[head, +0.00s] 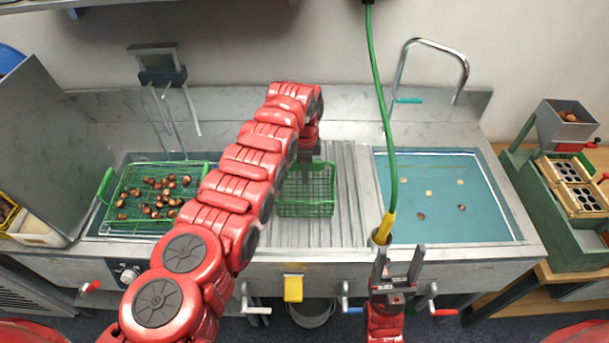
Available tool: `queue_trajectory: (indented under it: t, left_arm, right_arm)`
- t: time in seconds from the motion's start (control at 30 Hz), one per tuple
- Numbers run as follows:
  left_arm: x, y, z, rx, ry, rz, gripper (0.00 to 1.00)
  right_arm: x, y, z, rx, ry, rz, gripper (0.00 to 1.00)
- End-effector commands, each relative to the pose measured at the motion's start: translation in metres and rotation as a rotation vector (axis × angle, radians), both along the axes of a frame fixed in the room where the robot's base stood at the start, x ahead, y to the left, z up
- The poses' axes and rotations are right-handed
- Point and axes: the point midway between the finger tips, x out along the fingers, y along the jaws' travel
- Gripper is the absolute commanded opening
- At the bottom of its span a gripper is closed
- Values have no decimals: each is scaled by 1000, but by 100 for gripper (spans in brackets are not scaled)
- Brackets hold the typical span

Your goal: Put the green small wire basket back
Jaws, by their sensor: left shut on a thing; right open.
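The green small wire basket (307,206) sits on or just above the ribbed drainboard in the middle of the sink unit. It looks empty; part of it is hidden behind my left arm. My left gripper (306,176) reaches down from above and is shut on the basket at its back left side. My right gripper (398,262) is open and empty, pointing up in front of the sink's front edge, below the right basin.
A larger green wire basket (112,212) with several chestnuts is over the left basin. A green hose (376,90) hangs down to a yellow nozzle. A green machine (541,205) stands at right. Ribbed drainboard (349,200) is clear beside the small basket.

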Motion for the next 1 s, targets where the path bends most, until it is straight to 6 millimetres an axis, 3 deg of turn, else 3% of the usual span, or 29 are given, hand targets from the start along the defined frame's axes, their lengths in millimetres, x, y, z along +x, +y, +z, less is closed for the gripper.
queue_trajectory:
  t: [0.17,0.2,0.37,0.77,1.0]
  left_arm:
    - [-1,0,0,1,2,0,0]
    - [-1,0,0,2,2,0,24]
    - [-1,1,0,2,3,0,51]
    - [0,1,3,2,2,1,51]
    - [0,1,28,0,-1,1,51]
  right_arm:
    - [0,0,1,0,0,0,65]
    - [0,0,0,0,0,0,65]
    - [0,0,1,0,0,0,65]
    - [0,0,-1,0,0,0,65]
    - [0,0,-13,0,0,0,65]
